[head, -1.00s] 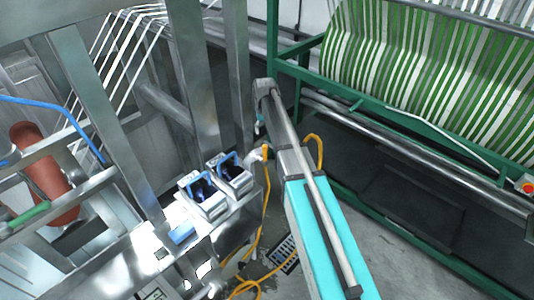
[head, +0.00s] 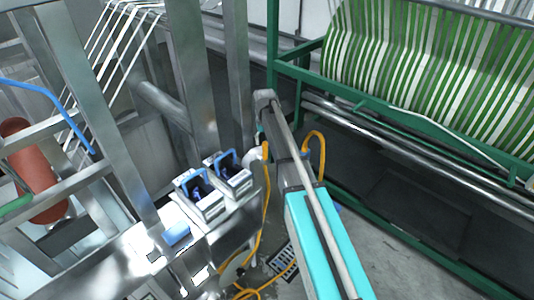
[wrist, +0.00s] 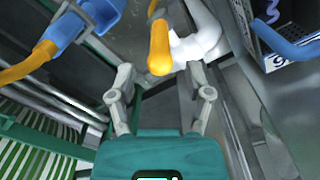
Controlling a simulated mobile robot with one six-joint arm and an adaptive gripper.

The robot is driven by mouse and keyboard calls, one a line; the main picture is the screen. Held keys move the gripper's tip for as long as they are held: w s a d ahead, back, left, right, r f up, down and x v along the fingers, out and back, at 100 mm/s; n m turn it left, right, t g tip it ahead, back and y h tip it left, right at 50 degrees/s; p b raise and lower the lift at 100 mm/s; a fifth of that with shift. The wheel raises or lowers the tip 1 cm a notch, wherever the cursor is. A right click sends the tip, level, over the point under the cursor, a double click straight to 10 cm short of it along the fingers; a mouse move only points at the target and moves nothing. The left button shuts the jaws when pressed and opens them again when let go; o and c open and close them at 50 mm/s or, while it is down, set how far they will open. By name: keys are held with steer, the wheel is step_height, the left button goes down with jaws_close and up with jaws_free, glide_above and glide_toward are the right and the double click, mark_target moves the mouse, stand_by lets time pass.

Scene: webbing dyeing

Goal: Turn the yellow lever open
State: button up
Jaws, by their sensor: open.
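The yellow lever (wrist: 159,48) stands at the top middle of the wrist view, on a white valve body (wrist: 200,38). My gripper (wrist: 160,78) is open and empty, its two fingers apart below the lever's rounded near end. The lever's end lines up with the gap between the fingertips; I cannot tell how far off it is in depth. In the head view the lever (head: 265,150) shows small beside the white valve (head: 253,156), near the end of my arm. My gripper is mostly hidden there.
Two metal boxes with blue handles (head: 200,195) stand left of the valve. A steel frame post (head: 190,85) rises behind. A yellow hose with a blue connector (wrist: 62,35) is at the upper left of the wrist view. The green rack (head: 395,105) bounds the right.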

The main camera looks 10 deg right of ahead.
mark_target(265, 149)
steer(key=shift+f+b, duration=2.1)
steer(key=shift+f, duration=0.35)
